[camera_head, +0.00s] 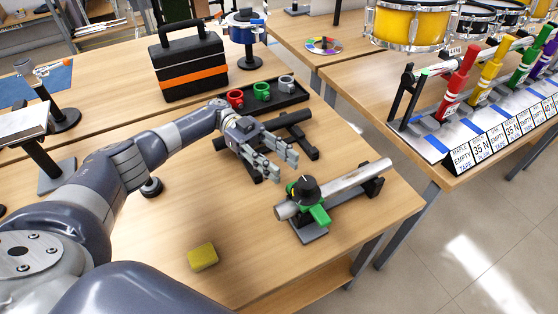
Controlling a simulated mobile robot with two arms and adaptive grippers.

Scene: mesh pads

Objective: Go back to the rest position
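My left gripper (286,168) reaches in from the left on my grey arm, over the middle of the wooden table (170,225). Its two fingers are apart, with nothing visible between them. It is beside a black stand with a dark bar (285,119) and up and left of a metal tube (345,186). The tube lies across a stand with a green clamp (319,214) and a black knob (305,188). The gripper appears apart from the tube. My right gripper is not in view.
A yellow block (202,257) lies near the table's front. A black toolbox (189,66) with an orange stripe stands behind. At right, another table carries coloured cylinders and a yellow drum (410,27). The tabletop around the block is clear.

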